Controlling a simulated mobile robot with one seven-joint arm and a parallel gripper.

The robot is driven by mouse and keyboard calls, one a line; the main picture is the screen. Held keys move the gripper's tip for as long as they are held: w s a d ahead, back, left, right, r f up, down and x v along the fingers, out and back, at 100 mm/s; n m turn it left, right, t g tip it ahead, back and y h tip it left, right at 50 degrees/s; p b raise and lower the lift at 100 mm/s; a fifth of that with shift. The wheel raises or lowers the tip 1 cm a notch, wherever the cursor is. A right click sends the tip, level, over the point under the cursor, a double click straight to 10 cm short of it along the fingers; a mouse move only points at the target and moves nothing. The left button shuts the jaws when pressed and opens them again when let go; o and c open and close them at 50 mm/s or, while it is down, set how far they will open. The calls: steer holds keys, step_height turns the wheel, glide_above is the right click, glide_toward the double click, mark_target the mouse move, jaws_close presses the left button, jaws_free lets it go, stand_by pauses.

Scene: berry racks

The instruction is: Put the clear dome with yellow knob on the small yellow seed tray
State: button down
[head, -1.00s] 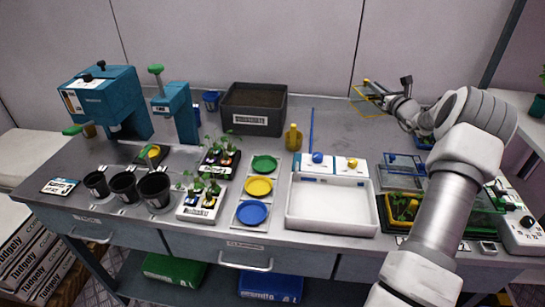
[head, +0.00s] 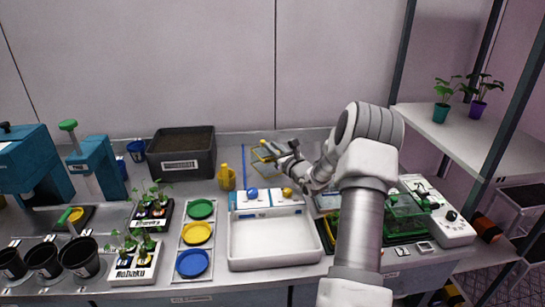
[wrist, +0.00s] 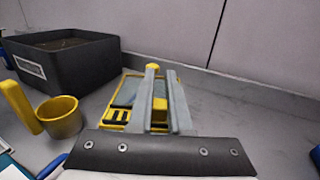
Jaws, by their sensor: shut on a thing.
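My gripper (head: 270,152) is shut on the yellow knob (wrist: 153,69) of the clear dome, and both fingers point away in the wrist view. The dome's yellow rim (wrist: 112,116) shows behind and beside the fingers, and its clear body is hard to make out. In the head view the yellow rim (head: 262,166) appears near the back of the table, by the wall. A yellow edge (head: 328,233), probably the small yellow seed tray, shows at the right of the white basin.
A dark soil box (head: 181,153) and a yellow scoop (head: 227,178) stand left of my gripper. A blue rod (head: 244,165) lies nearby. The white basin (head: 274,264) is in front, empty. A green clear-covered tray (head: 403,215) stands right of my arm.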

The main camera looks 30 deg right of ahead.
steer(key=shift+f, duration=1.65)
steer(key=shift+f, duration=0.1)
steer(key=c, duration=1.3)
jaws_free()
steer(key=shift+f, duration=0.1)
steer(key=o, duration=0.4)
steer(key=shift+o, duration=0.2)
